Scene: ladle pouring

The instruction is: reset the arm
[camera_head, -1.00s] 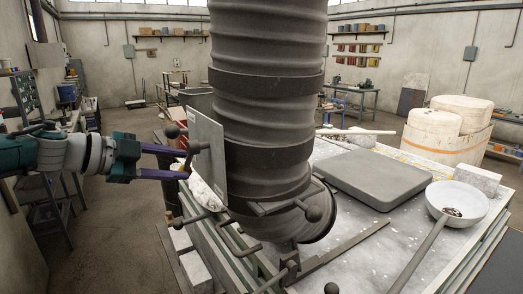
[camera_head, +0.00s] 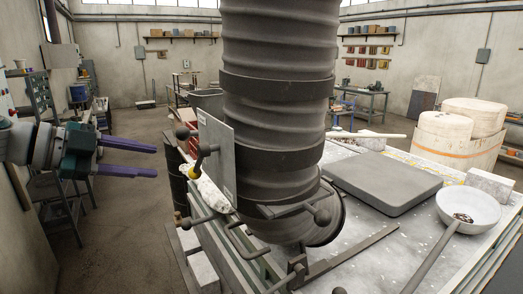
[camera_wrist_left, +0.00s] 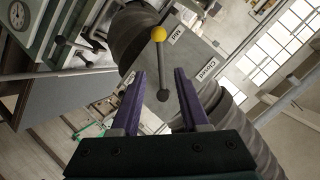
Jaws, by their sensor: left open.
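My left gripper (camera_head: 155,161) is at the left of the head view, with its two purple fingers pointing right. It is open and empty, apart from the grey panel (camera_head: 217,160) with dark ball-ended levers on the large ribbed duct (camera_head: 278,110). In the left wrist view the fingers (camera_wrist_left: 160,88) are spread. A lever with a yellow knob (camera_wrist_left: 159,34) shows beyond and between them, and the panel carries labels. My right gripper is not in view.
A worktop (camera_head: 375,222) at the right holds a dark slab (camera_head: 382,180), a ladle with a pale bowl (camera_head: 468,207) and a block (camera_head: 489,184). Pale round bales (camera_head: 475,116) stand behind it. The floor (camera_head: 130,215) below my left gripper is open.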

